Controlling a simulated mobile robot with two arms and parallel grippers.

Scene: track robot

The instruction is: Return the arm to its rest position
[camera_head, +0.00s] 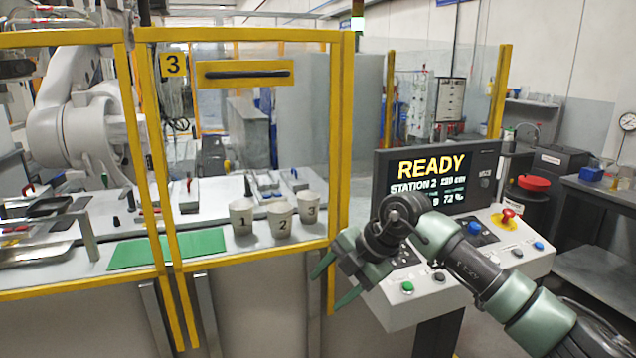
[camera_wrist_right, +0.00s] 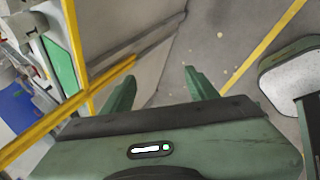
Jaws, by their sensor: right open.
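My right arm comes in from the lower right of the head view and reaches across the front of the control console (camera_head: 420,300). My right gripper (camera_head: 336,284) is open and empty, with its two green fingers apart beside the console's left edge, near the yellow fence post. In the right wrist view the two fingers of my right gripper (camera_wrist_right: 160,88) are spread with only floor and fence between them. The console screen (camera_head: 437,178) reads READY. My left gripper is in neither view.
A yellow-framed fence (camera_head: 343,130) stands close to the left of my right gripper. Behind it a bench holds numbered cups (camera_head: 280,220), a green mat (camera_head: 168,250) and a white robot arm (camera_head: 75,125). The console has a red stop button (camera_head: 507,216). A side table (camera_head: 600,190) stands at right.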

